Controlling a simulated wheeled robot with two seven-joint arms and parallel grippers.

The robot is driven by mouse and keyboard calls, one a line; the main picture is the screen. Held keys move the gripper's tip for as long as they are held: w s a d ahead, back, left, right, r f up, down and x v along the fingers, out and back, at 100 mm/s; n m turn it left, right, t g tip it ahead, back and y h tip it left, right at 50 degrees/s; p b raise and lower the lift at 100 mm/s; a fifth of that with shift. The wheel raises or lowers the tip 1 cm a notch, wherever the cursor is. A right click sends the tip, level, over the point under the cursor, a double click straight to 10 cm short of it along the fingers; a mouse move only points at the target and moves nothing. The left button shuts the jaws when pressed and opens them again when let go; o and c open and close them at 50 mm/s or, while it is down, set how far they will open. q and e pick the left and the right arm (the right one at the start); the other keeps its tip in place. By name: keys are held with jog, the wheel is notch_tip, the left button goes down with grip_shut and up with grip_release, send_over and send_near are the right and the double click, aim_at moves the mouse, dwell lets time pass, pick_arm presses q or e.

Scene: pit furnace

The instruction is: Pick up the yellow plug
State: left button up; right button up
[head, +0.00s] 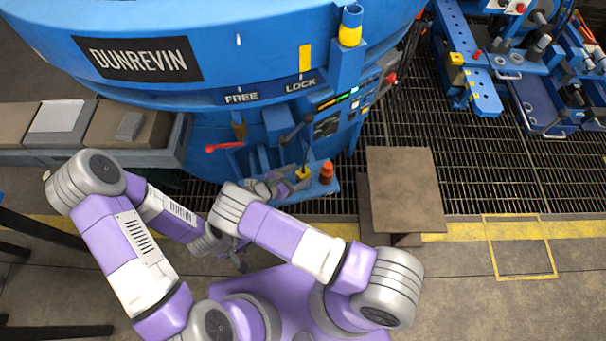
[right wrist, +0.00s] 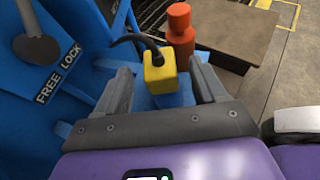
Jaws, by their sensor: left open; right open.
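The yellow plug (head: 303,174) stands on a small blue shelf (head: 318,188) at the front of the blue furnace, with a black cable at its top. In the right wrist view the yellow plug (right wrist: 159,74) sits between the two grey fingers of my right gripper (right wrist: 160,88), with visible gaps on both sides. My right gripper (head: 283,183) also shows in the head view, open and just left of the plug. My left gripper (head: 240,262) is lower, near my base, partly hidden by my right arm, and away from the plug.
An orange-red plug-like piece (head: 326,172) stands just right of the yellow plug; it also shows in the right wrist view (right wrist: 180,32). A red-handled lever (head: 225,147) and a control panel (head: 340,107) are nearby. A brown platform (head: 404,190) is to the right.

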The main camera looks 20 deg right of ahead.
jog(key=x, duration=0.3)
jog(key=shift+d+f+b, duration=0.15)
jog(key=shift+b, duration=0.15)
jog(key=c, duration=1.1)
